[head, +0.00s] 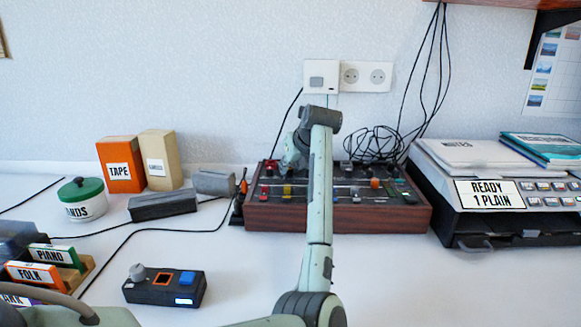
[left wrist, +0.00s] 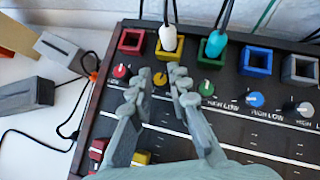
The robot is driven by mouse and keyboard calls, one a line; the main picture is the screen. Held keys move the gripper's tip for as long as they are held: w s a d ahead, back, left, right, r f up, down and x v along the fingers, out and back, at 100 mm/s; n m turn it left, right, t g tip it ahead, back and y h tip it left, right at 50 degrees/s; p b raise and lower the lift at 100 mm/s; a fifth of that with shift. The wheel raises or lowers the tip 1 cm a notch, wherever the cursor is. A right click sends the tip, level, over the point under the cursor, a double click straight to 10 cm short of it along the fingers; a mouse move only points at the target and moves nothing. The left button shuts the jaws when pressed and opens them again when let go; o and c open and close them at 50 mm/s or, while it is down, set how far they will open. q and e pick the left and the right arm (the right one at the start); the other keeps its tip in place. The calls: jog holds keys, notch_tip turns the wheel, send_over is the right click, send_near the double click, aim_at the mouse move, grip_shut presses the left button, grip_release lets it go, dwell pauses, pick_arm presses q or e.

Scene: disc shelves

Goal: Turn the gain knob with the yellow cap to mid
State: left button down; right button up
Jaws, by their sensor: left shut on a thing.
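The mixer (head: 370,219) is a dark panel with wooden sides, near the middle of the table. In the left wrist view, the gain knob with the yellow cap (left wrist: 159,78) is in the row below the coloured sockets, between a red knob (left wrist: 120,71) and a green knob (left wrist: 205,88). My left gripper (left wrist: 158,82) is shut on the yellow-capped knob, one finger on each side. The knob's pointer is too small to read. In the head view, my left gripper (head: 289,158) is over the mixer's left part and my arm hides some controls. My right gripper is not in view.
A blue knob (left wrist: 255,99) is farther right. White (left wrist: 168,38) and teal (left wrist: 216,44) plugs with cables rise from the sockets close behind the fingers. A grey device (head: 162,206) lies left of the mixer; a scale-like machine (head: 487,195) stands right.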

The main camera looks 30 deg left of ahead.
pick_arm(q)
jog(key=shift+w+d+n+g, duration=0.1)
jog(key=shift+n+g, duration=0.2)
jog(key=shift+n, duration=0.2)
jog(key=shift+n+g+y+b, duration=0.4)
jog(key=shift+n+g, duration=0.1)
jog(key=shift+n, duration=0.2)
jog(key=shift+n+g, duration=0.3)
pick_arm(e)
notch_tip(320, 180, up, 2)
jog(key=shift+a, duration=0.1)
pick_arm(q)
jog(key=c, duration=1.4)
grip_release()
jog(key=shift+c, duration=0.2)
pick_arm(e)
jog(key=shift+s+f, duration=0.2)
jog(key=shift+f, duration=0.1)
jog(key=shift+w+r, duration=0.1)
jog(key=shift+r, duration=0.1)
